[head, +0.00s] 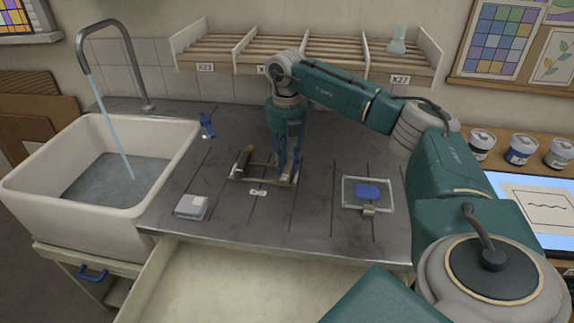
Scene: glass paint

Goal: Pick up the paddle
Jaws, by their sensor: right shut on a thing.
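The paddle (242,162) seems to be the tool with a dark, rounded end that lies on a low wooden rest on the grey worktop, left of centre. My right gripper (287,177) points straight down at the right end of this rest. Its fingers are shut on a small wooden part there, which I take to be part of the paddle. The fingers hide much of that part, and I cannot tell whether it is lifted clear. My left gripper is not in view.
A white sink (160,137) with running water stands at the left. A blue tool (207,125), a pale grey block (191,207) and a glass tray with a blue patch (367,191) lie on the worktop. A slatted shelf (330,50) runs behind. Paint jars (521,149) stand at the right.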

